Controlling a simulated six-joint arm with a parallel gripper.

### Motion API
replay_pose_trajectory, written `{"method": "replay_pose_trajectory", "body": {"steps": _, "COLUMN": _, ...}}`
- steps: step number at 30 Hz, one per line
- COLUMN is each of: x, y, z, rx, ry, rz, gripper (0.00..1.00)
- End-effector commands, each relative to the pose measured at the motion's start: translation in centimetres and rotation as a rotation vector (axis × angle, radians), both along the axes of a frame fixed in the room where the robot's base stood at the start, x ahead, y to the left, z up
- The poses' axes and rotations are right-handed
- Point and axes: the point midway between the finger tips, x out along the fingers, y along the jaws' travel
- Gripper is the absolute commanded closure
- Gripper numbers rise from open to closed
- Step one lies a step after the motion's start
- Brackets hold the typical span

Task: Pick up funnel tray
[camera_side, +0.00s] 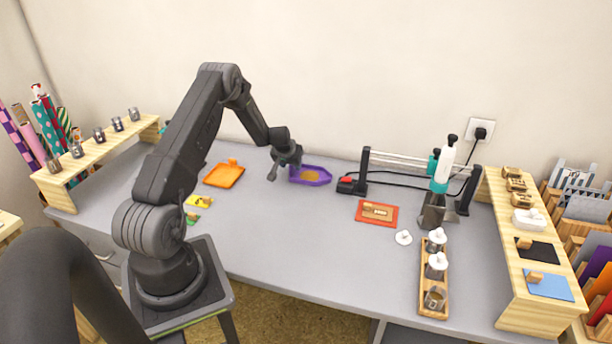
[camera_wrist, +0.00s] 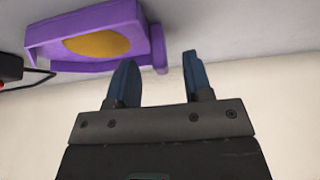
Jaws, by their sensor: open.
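A purple tray (camera_side: 325,183) with golden-brown contents lies on the grey table near the back wall. It also shows in the wrist view (camera_wrist: 92,66) at upper left, with a purple tab sticking out from its right end. An orange tray (camera_side: 224,176) lies further left; the frames do not settle which one is called the funnel tray. My gripper (camera_side: 284,172) is just left of the purple tray. In the wrist view its two fingers (camera_wrist: 161,72) are apart and empty, with the tab showing between their tips. Whether the tab is within finger depth, I cannot tell.
A black rail stand (camera_side: 365,166) with a cable stands right of the purple tray. A red-orange stamp pad (camera_side: 364,214) lies in front of it. Small yellow items (camera_side: 197,201) lie at front left. Wooden shelves stand at both table ends. The table's middle front is clear.

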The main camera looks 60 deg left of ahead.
Motion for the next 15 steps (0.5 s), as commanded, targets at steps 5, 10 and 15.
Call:
{"method": "replay_pose_trajectory", "body": {"steps": 5, "x": 0.45, "y": 0.50, "z": -1.40, "rx": -0.001, "ry": 0.002, "rz": 0.001, "gripper": 0.54}}
{"method": "replay_pose_trajectory", "body": {"steps": 10, "x": 0.48, "y": 0.52, "z": -1.45, "rx": -0.001, "ry": 0.002, "rz": 0.001, "gripper": 0.54}}
{"method": "replay_pose_trajectory", "body": {"steps": 15, "x": 0.47, "y": 0.52, "z": -1.43, "rx": -0.001, "ry": 0.002, "rz": 0.001, "gripper": 0.63}}
